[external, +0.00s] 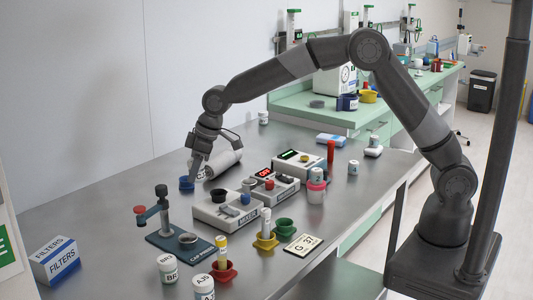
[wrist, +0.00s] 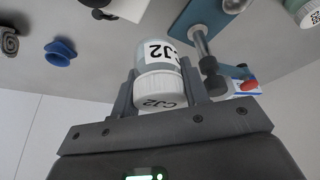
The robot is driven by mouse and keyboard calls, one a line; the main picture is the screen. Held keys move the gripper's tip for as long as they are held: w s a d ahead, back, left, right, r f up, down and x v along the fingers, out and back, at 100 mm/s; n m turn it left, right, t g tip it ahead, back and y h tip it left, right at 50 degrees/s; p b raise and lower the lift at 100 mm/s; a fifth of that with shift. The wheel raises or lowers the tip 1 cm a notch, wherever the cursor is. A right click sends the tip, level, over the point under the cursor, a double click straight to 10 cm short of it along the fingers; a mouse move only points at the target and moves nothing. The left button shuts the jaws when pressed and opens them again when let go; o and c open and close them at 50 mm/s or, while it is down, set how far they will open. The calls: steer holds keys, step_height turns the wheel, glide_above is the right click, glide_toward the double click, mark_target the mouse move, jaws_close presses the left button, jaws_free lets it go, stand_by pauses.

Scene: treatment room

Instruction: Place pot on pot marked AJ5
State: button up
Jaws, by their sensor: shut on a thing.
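My gripper (wrist: 157,92) is shut on a clear pot with a white ribbed cap (wrist: 160,87), marked CJ2 on cap and side. In the external view my gripper (external: 197,168) is over the back left of the steel bench; the held pot is hard to make out there. The pot marked AJ5 (external: 203,285) stands upright, white-capped, at the front edge of the external view, partly cut off. It is well apart from my gripper.
Another white-capped pot (external: 168,268) stands beside the AJ5 pot. Near them are a blue-based stand (external: 180,242), a red holder (external: 223,272) with a tube and a filters box (external: 55,262). A blue cup (external: 187,184) and grey roll (external: 222,163) lie near my gripper.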

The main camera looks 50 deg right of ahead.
steer(key=s+a+r, duration=0.2)
steer(key=s+a, duration=0.7)
steer(key=s, duration=0.2)
glide_above(199, 280)
step_height(199, 280, down, 5)
steer(key=shift+d+r, duration=0.1)
steer(key=shift+f, duration=2.1)
steer(key=shift+f, duration=0.15)
steer(key=o, duration=1)
steer(key=shift+c, duration=0.2)
